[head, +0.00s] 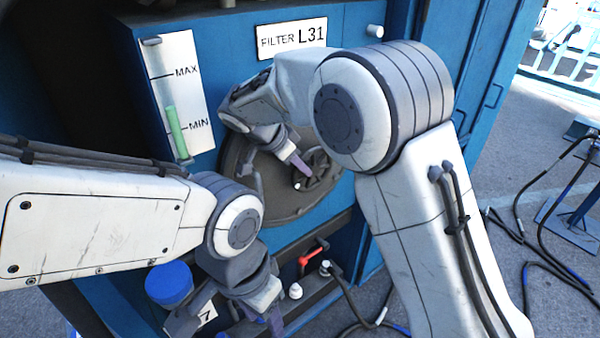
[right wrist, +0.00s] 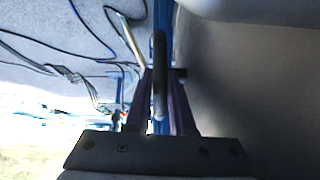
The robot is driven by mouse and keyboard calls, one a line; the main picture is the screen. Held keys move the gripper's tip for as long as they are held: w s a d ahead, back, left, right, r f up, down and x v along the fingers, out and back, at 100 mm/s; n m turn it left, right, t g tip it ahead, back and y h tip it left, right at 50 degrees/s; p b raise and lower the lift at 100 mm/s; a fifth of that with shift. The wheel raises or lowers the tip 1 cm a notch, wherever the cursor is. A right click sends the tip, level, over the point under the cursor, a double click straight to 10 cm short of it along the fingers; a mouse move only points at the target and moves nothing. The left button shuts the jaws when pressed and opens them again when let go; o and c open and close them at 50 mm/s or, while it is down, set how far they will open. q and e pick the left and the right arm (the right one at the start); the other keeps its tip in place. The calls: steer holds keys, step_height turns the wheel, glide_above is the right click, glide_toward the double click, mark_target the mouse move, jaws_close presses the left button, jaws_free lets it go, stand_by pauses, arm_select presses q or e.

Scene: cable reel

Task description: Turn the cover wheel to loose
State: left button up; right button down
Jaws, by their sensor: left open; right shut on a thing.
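The dark cover wheel (head: 322,170) sits at the middle of the round grey cover (head: 268,198) on the blue cabinet, below the FILTER L31 label. My right gripper (head: 301,166) reaches in from above and is shut on the left part of the wheel. In the right wrist view a dark bar, seen nearly edge-on, lies between my right gripper's fingers (right wrist: 161,105). My right arm hides part of the cover's upper edge. My left gripper (head: 232,318) is open and empty low in front of the cabinet, below the cover, apart from the wheel.
A level gauge (head: 178,95) marked MAX and MIN is left of the cover. Below are a red-handled valve (head: 312,256), a blue cap (head: 169,283) near my left gripper, and a small ledge. Cables (head: 545,255) and a blue stand (head: 570,215) are on the ground at right.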

stand_by(0.4)
steer(key=c, duration=0.9)
jaws_free()
steer(key=shift+s+r, duration=0.1)
steer(key=b+v, duration=0.1)
steer(key=v, duration=0.9)
steer(key=shift+s+a+r, duration=0.1)
steer(key=shift+a, duration=0.1)
